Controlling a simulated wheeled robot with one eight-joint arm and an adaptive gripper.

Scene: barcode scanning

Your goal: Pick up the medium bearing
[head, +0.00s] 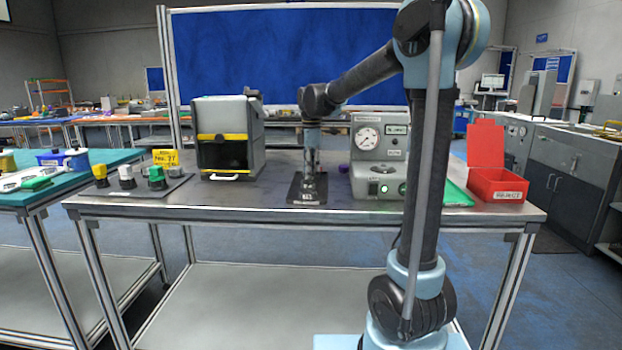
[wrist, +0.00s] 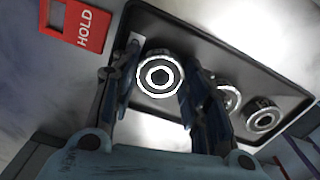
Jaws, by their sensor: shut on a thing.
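In the wrist view a round steel bearing (wrist: 160,75) with a dark ring and a bright bore sits between the two fingers of my gripper (wrist: 160,80), which is shut on it. It looks larger than the other two bearings, but it may be nearer the camera; I cannot tell which is the medium one. A second bearing (wrist: 230,97) is partly hidden by the right finger, and a third bearing (wrist: 263,116) lies farther right, both on the dark tray (wrist: 205,43). In the head view my gripper (head: 309,184) points down over the tray (head: 294,192). I cannot tell whether the held bearing touches the tray.
A red HOLD tag (wrist: 80,24) lies beside the tray. On the bench, a grey box machine (head: 228,135) stands left and a gauge unit (head: 381,155) close right of my gripper. A red bin (head: 495,184) is at the right end.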

